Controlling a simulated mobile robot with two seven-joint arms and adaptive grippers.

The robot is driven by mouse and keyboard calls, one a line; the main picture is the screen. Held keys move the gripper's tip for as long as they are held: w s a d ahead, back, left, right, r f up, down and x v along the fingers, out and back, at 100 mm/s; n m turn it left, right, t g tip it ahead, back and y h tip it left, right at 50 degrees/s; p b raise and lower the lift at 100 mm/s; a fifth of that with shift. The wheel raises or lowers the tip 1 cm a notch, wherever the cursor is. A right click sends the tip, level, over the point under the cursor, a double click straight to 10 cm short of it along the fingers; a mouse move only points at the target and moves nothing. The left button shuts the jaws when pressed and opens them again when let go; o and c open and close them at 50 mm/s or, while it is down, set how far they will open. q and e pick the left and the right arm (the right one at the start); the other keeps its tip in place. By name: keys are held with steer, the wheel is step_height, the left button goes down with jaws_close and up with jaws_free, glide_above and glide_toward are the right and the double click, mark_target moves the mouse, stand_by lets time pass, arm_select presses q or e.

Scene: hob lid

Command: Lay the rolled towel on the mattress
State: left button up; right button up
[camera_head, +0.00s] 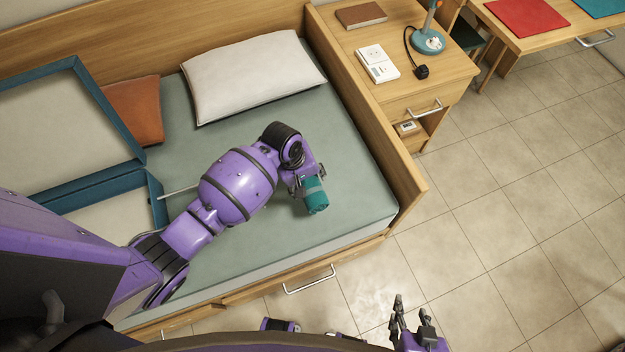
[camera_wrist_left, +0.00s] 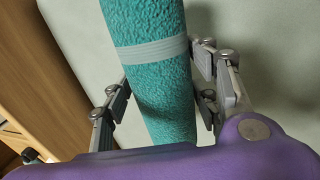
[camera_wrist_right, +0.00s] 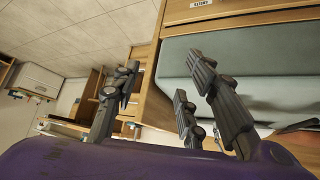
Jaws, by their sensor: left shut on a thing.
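The rolled towel (camera_head: 316,196) is teal with a pale band. My left gripper (camera_head: 307,188) is shut on it over the right part of the mattress. In the left wrist view the towel (camera_wrist_left: 150,70) lies between the two fingers of the left gripper (camera_wrist_left: 160,95), with the green sheet behind it. I cannot tell whether the towel touches the sheet. The mattress (camera_head: 350,195) has a grey-green cover and sits in a wooden bed frame. My right gripper (camera_head: 412,318) is empty with its fingers apart, over the floor in front of the bed; it also shows in the right wrist view (camera_wrist_right: 165,90).
A white pillow (camera_head: 252,77) and an orange cushion (camera_head: 135,110) lie at the bed's back. An open blue case (camera_head: 100,185) takes up the left side. A wooden side panel (camera_head: 375,125) borders the mattress on the right, beside a nightstand (camera_head: 425,80). Mattress around the towel is clear.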

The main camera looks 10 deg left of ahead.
mark_target(312, 178)
arm_select(q)
steer(key=shift+w+d+f, duration=0.2)
steer(key=shift+w+f, duration=0.25)
steer(key=shift+f, duration=0.15)
steer(key=shift+w+d+f, duration=0.15)
steer(key=shift+w+f, duration=0.25)
steer(key=shift+f, duration=0.15)
steer(key=shift+w+f+b, duration=0.15)
steer(key=shift+w+b, duration=0.05)
steer(key=shift+b, duration=0.1)
steer(key=x, duration=0.2)
steer(key=b+x, duration=0.1)
steer(key=shift+a+f, duration=0.25)
steer(key=shift+f, duration=0.05)
steer(key=shift+f, duration=0.1)
steer(key=o, duration=1.2)
steer(key=shift+o, duration=0.2)
